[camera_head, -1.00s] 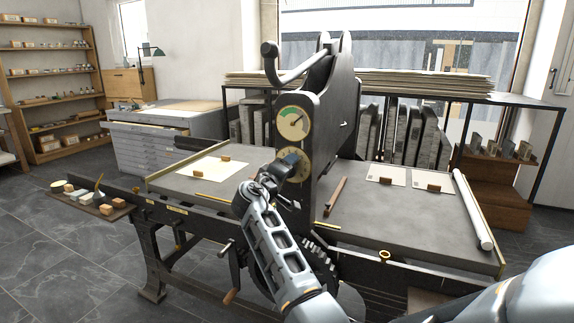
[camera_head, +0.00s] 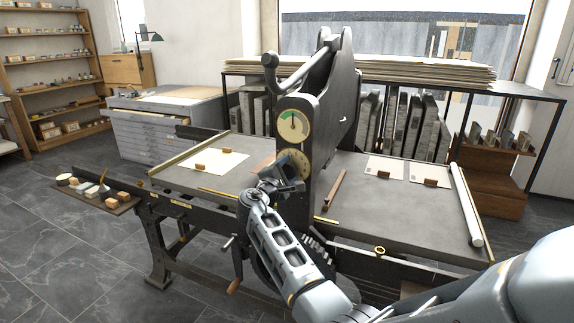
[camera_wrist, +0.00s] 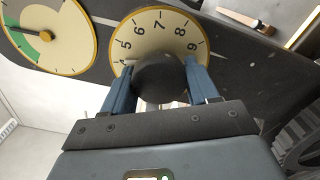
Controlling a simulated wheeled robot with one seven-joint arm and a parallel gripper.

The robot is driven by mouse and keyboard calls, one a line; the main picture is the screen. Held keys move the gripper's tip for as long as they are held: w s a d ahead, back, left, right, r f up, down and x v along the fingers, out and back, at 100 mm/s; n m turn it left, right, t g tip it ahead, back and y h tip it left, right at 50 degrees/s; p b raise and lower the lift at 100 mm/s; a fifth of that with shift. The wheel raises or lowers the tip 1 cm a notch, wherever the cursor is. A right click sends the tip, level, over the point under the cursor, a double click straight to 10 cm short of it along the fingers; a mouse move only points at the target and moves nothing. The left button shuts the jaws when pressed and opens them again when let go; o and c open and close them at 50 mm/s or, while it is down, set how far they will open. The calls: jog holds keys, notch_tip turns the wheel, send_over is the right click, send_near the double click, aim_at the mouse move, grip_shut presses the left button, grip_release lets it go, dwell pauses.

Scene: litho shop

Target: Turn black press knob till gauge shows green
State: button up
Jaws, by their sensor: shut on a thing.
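The black knob (camera_wrist: 158,76) sits on a cream numbered dial (camera_wrist: 150,30), with several numbers showing around its upper side. In the wrist view my gripper (camera_wrist: 160,88) has its two blue fingers on either side of the knob, shut on it. In the head view my gripper (camera_head: 278,183) reaches the dial (camera_head: 297,162) on the press's upright, and hides most of the knob. The gauge (camera_head: 293,127) above it has a green band. Its needle points nearly straight up, at or near the band's edge. The gauge also shows in the wrist view (camera_wrist: 60,30).
The press bed (camera_head: 390,205) spreads on both sides of the upright, with papers and small wooden blocks on it. A side tray (camera_head: 122,208) holds small items at the left. A white roll (camera_head: 467,205) lies on the right. Stone slabs stand behind.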

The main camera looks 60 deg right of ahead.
jog(key=shift+w+a+f+n+p, duration=0.1)
jog(key=shift+n+p, duration=0.6)
jog(key=shift+n, duration=0.6)
jog(key=o, duration=1)
jog(key=a+b, duration=0.1)
jog(key=a, duration=0.6)
jog(key=shift+s+a, duration=0.35)
